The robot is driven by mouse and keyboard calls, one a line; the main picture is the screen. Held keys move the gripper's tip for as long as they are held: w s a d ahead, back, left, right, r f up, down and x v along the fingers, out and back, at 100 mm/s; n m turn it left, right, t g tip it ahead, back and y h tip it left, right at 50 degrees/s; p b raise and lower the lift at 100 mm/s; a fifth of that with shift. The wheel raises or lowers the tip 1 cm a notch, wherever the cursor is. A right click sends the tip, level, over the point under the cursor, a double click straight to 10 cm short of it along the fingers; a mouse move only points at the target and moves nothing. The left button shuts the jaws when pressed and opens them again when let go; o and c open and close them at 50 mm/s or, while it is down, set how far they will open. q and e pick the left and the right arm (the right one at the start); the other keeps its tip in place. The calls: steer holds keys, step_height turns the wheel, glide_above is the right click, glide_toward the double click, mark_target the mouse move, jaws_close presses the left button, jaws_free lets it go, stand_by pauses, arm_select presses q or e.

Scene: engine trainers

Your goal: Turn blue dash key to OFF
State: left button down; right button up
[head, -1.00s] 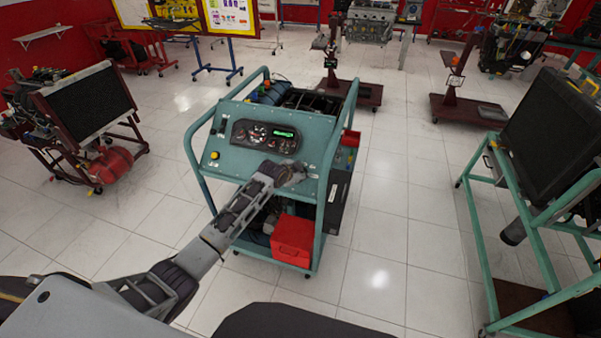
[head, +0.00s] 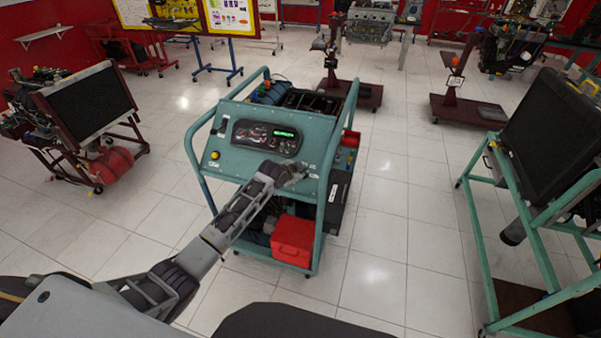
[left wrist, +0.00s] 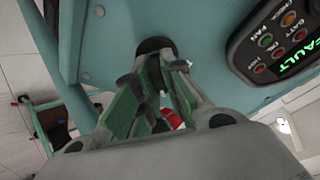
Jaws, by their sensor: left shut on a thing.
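The teal engine trainer (head: 225,170) stands in the middle of the floor, its sloping dash facing me. The gauge cluster (head: 266,138) has a lit green display; in the left wrist view the cluster (left wrist: 285,45) reads "FAULT" beside small lamps. My left gripper (head: 292,174) is at the right lower part of the dash. In the left wrist view my left gripper (left wrist: 158,72) is shut at a black round switch collar (left wrist: 155,45) on the panel. The key between the fingertips is mostly hidden, so its angle cannot be told. My right gripper is not in view.
A yellow button (head: 214,155) is at the dash's left. The trainer's tubular side frame (head: 325,185) stands close to the gripper's right. A red box (head: 293,240) sits low on the trainer. Another teal stand (head: 490,210) is at the right; open tiled floor lies between.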

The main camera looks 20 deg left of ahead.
arm_select(q)
steer(key=shift+n+p, duration=1)
steer(key=shift+n, duration=0.3)
steer(key=n+p, duration=0.1)
steer(key=n, duration=0.1)
steer(key=shift+n+y, duration=0.3)
steer(key=shift+y, duration=0.1)
steer(key=n+p, duration=0.1)
steer(key=n, duration=0.2)
steer(key=shift+t+y, duration=0.3)
steer(key=shift+y, duration=0.1)
steer(key=shift+n, duration=0.6)
